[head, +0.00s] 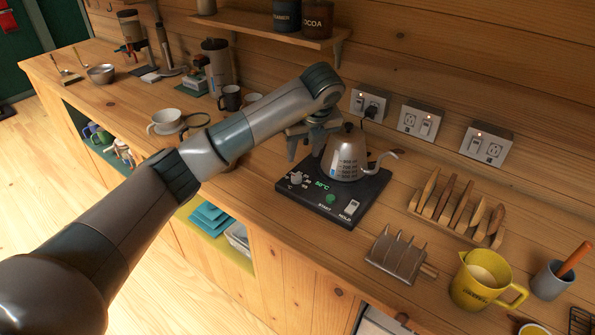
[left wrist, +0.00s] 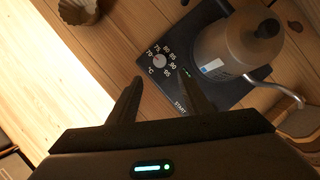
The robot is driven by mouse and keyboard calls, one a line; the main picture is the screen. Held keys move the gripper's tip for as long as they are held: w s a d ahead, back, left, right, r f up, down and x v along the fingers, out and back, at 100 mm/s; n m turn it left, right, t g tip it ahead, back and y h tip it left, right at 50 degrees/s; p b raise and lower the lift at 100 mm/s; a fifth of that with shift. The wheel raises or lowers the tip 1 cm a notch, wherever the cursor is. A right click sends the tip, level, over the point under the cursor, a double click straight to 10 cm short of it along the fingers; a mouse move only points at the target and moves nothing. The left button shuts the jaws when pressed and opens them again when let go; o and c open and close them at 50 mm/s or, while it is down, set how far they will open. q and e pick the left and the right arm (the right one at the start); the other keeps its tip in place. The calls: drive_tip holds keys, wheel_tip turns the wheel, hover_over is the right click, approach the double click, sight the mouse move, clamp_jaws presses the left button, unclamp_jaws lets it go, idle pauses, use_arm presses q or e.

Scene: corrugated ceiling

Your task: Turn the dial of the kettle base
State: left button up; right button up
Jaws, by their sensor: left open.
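The kettle base (head: 355,212) is a black slab on the wooden counter, with a green 80°C readout, a green START button (head: 330,198) and a white HOLD switch (head: 352,207). Its dial (head: 296,178) is a small pale round knob at the left corner, ringed by temperature numbers. The dial also shows in the left wrist view (left wrist: 159,59). A grey kettle (head: 345,160) with a curved spout stands upright on the base. My left gripper (head: 304,156) is open and empty above the dial's side of the base. In the left wrist view (left wrist: 161,78) its fingertips appear either side of the dial, apparently not touching it.
Wall sockets (head: 370,105) with a plug are behind the kettle. Cups (head: 165,122) stand left, behind my arm. A shelf (head: 270,27) hangs above.

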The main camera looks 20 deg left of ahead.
sight(296, 176)
use_arm(q)
drive_tip(key=p+x, duration=0.4)
drive_tip(key=x, duration=0.7)
drive_tip(key=shift+a, duration=0.15)
drive_tip(key=shift+x, duration=0.8)
drive_tip(key=c, duration=1.1)
